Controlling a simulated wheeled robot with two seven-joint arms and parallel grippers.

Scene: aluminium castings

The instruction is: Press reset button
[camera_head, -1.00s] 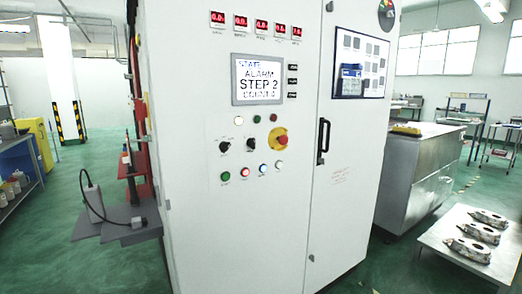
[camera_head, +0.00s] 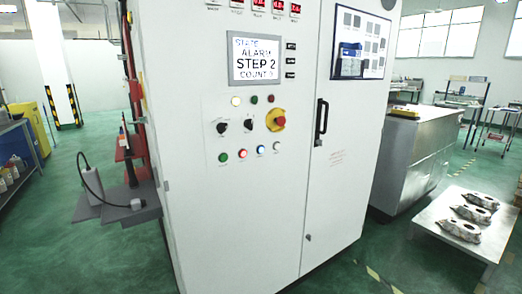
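A white control cabinet (camera_head: 190,100) stands in the middle of the view. Its screen (camera_head: 262,59) reads STATE, ALARM, STEP 2 and a COUNT line. Below is a row of small lamps, one lit yellowish (camera_head: 236,101). A red emergency knob on a yellow ring (camera_head: 277,120) sits beside two black selector switches (camera_head: 235,127). Neither gripper shows in this view.
A black door handle (camera_head: 321,121) sticks out on the cabinet's right door. A low metal table (camera_head: 433,235) with castings (camera_head: 462,229) stands at the right, before a large metal box (camera_head: 410,160). A grey platform (camera_head: 145,212) juts out at the left. Green floor before the cabinet is clear.

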